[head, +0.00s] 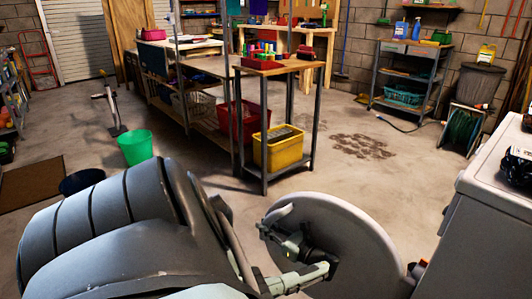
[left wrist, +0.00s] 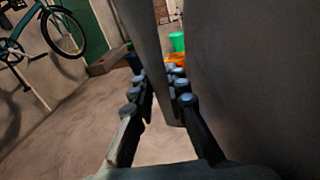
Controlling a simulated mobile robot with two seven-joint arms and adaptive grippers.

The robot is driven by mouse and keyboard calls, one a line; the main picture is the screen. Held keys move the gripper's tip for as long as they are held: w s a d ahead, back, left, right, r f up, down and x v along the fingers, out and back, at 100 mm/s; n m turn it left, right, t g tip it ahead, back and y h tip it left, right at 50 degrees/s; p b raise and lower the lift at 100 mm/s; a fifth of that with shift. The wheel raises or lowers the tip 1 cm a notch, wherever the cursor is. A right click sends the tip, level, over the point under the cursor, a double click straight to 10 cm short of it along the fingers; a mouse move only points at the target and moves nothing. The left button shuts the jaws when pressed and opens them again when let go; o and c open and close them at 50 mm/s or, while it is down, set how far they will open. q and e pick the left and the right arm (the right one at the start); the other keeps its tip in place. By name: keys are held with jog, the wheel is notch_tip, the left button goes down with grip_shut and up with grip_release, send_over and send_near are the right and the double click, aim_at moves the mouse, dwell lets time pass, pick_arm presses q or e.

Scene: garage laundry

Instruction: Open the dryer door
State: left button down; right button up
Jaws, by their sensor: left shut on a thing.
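The white dryer (head: 488,215) stands at the right edge of the head view. Its round grey door (head: 350,240) stands swung out, away from the dryer body, near the bottom middle. My left gripper (head: 282,236) is at the door's left edge, with my grey arm coming in from the left. In the left wrist view, the fingers of my left gripper (left wrist: 161,92) are on either side of the door's upright edge (left wrist: 152,45), shut on it. The door's hinge side and the dryer opening are hidden. My right gripper is out of view.
A shelf table (head: 277,67) with a yellow bin (head: 278,150) stands beyond the door. A green bucket (head: 134,147) and a dark bucket (head: 82,182) are on the floor at left. The stained floor (head: 362,146) between table and dryer is free.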

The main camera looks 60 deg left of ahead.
pick_arm(q)
jog(key=shift+s+d, duration=0.2)
jog(key=shift+d, duration=0.05)
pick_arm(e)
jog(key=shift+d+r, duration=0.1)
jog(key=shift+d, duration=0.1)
pick_arm(q)
jog(key=c, duration=1.8)
grip_release()
jog(key=shift+o, duration=0.2)
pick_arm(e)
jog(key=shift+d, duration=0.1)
pick_arm(q)
jog(key=v, duration=1.2)
